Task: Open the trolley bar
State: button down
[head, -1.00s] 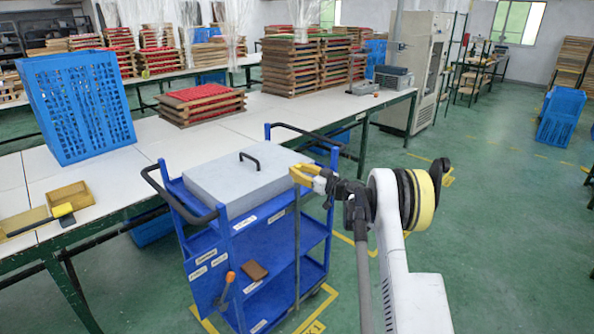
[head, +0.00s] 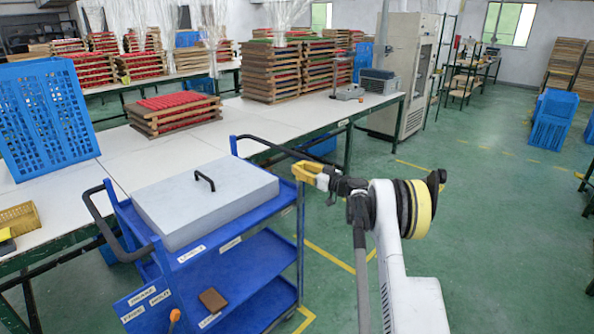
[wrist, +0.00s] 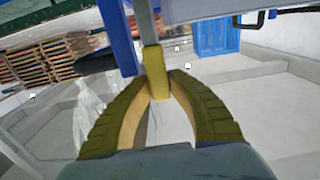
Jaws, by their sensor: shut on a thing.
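The blue trolley (head: 235,262) stands on the left, with a grey lidded box on its top. My gripper (head: 312,174) is at the trolley's right corner, beside the blue corner post (head: 300,235). In the wrist view my gripper (wrist: 158,92) has its yellow fingers closed around the yellow end (wrist: 155,72) of a grey bar (wrist: 146,22). The blue post (wrist: 118,38) runs close beside that bar. In the head view I cannot make out the bar; the fingers and arm may hide it.
A white work table (head: 165,150) with stacked wooden trays (head: 175,114) and a blue crate (head: 45,120) stands behind the trolley. A brown block (head: 212,300) lies on a trolley shelf. The green floor (head: 500,240) on the right is clear.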

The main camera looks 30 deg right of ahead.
jog(key=shift+w+d, duration=0.1)
jog(key=shift+d, duration=0.05)
jog(key=c, duration=1.3)
grip_release()
jog(key=shift+d, duration=0.1)
jog(key=shift+o, duration=0.2)
jog(key=v, duration=1.2)
